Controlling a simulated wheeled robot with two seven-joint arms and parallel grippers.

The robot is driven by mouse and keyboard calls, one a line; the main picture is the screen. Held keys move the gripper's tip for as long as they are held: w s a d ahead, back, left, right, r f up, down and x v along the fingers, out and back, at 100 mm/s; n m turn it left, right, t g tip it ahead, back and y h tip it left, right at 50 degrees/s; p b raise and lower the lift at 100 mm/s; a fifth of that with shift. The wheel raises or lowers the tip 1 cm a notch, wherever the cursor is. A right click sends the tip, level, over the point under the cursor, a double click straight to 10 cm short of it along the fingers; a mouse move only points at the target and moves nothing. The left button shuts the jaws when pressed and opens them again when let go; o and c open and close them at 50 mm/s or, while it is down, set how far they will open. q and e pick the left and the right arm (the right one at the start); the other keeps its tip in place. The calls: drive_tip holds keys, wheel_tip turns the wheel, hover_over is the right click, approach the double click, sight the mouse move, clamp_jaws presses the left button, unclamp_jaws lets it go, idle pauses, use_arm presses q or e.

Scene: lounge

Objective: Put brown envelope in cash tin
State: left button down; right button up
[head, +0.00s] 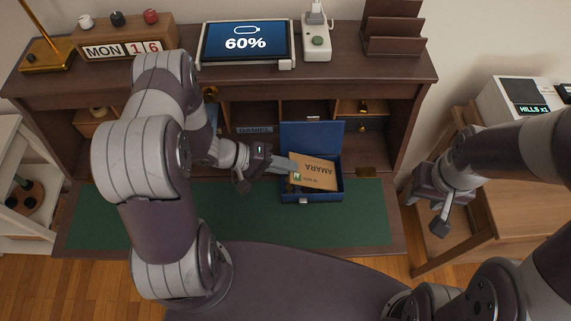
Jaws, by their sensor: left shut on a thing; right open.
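The brown envelope (318,173) is marked "AMARA" and shows in the head view over the cash tin. The blue cash tin (325,196) stands on the green desk mat with its lid (311,138) raised at the back. My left gripper (290,165) is shut on the envelope's left end. The envelope is tilted at the tin's opening; I cannot tell whether it touches the tin's floor. It hides most of the inside. My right gripper (436,213) is open and empty, right of the desk.
The desk's green mat (362,212) is clear right of the tin. Shelf compartments stand behind, one with a "DANIEL" label (255,130). A tablet (245,42), calendar block (122,45) and charger strip (316,42) sit on the upper shelf. A wooden side table (505,190) stands right.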

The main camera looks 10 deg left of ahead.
use_arm(q)
drive_tip(key=shift+f, duration=0.3)
drive_tip(key=shift+f, duration=0.25)
drive_tip(key=c, duration=1.3)
unclamp_jaws()
drive_tip(key=shift+o, duration=0.2)
drive_tip(key=shift+r, duration=0.15)
drive_tip(key=shift+r, duration=0.4)
drive_tip(key=v, duration=1.2)
drive_tip(key=shift+r, duration=0.1)
